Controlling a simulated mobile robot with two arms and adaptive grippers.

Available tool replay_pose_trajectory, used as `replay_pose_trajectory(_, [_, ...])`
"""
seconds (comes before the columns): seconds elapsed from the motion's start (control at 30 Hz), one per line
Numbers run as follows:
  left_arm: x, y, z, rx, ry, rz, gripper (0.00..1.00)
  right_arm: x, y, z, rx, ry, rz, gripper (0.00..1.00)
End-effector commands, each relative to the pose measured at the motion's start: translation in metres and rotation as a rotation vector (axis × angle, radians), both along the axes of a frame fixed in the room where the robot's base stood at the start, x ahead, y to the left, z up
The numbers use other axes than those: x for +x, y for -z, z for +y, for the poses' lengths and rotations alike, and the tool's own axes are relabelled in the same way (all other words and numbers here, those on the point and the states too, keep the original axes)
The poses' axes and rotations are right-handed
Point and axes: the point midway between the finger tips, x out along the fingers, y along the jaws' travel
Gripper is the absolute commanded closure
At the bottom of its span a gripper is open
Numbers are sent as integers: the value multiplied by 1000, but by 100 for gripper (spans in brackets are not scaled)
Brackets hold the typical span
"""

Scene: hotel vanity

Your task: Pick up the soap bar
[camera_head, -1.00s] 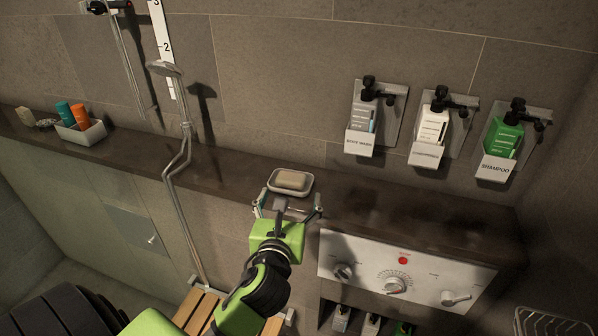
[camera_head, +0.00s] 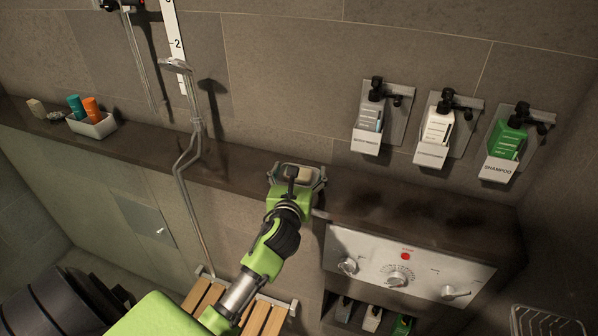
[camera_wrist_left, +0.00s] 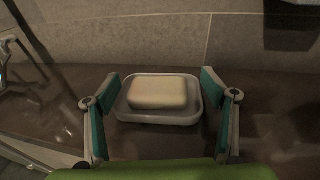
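The soap bar (camera_wrist_left: 157,92) is a pale cream block lying in a white soap dish (camera_wrist_left: 158,117) on the dark ledge. In the head view, the soap bar (camera_head: 304,172) is partly hidden behind my left gripper (camera_head: 299,178). In the left wrist view, my left gripper (camera_wrist_left: 160,90) is open, with one finger on each side of the dish. The fingers look apart from the soap, and nothing is held. My right gripper is not in view.
A control panel (camera_head: 410,262) sits below the ledge (camera_head: 420,215) at right. Three wall dispensers, including green shampoo (camera_head: 507,142), hang above. A shower pipe (camera_head: 185,165) crosses the ledge at left, beyond which stands a white tray (camera_head: 95,130) with bottles.

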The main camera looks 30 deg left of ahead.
Motion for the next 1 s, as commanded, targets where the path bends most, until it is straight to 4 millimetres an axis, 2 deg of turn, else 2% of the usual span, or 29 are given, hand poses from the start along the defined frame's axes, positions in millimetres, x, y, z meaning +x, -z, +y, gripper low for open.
replay_pose_trajectory(0.13, [-1,3,0,-3,-2,5,23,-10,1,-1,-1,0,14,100])
replay_pose_trajectory(0.17, [-1,3,0,-3,-2,5,26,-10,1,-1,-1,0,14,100])
replay_pose_trajectory(0.37, [-1,4,0,-3,-2,6,78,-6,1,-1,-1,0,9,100])
replay_pose_trajectory(0.4, [-1,4,0,-3,-2,7,81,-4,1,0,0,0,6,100])
replay_pose_trajectory(0.77, [-1,1,0,0,-2,6,81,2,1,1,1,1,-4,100])
replay_pose_trajectory(0.87, [-1,-6,0,0,-1,5,81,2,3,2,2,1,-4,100])
replay_pose_trajectory(1.0, [0,-25,1,4,-1,-1,81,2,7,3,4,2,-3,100])
